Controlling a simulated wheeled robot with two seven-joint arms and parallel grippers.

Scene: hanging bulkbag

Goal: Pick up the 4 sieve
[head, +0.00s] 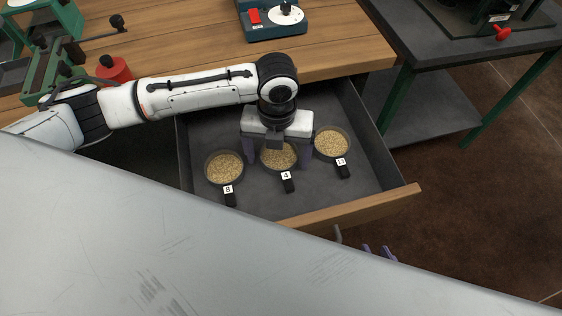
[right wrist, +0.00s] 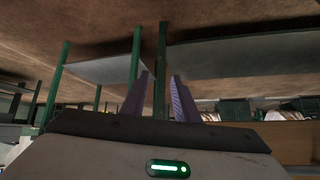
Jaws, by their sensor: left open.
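The sieve labelled 4 (head: 286,176) lies in the open drawer between two others. It has a dark round rim, a tan mesh or filling and a short dark handle toward the drawer front. My left gripper (head: 277,158) is over it, pointing down, open, with its purple fingers apart on either side of the sieve's round part. The gripper body hides the sieve's far side; I cannot tell whether the fingers touch it. My right gripper (head: 378,251) shows only its purple fingertips near the grey surface; in the right wrist view (right wrist: 160,95) its fingers are apart and empty.
Sieve 8 (head: 224,168) lies close on the left and another labelled sieve (head: 332,143) close on the right. The drawer (head: 404,193) has a wooden front and grey walls. A large grey surface fills the foreground. A dark side table (head: 432,65) stands at right.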

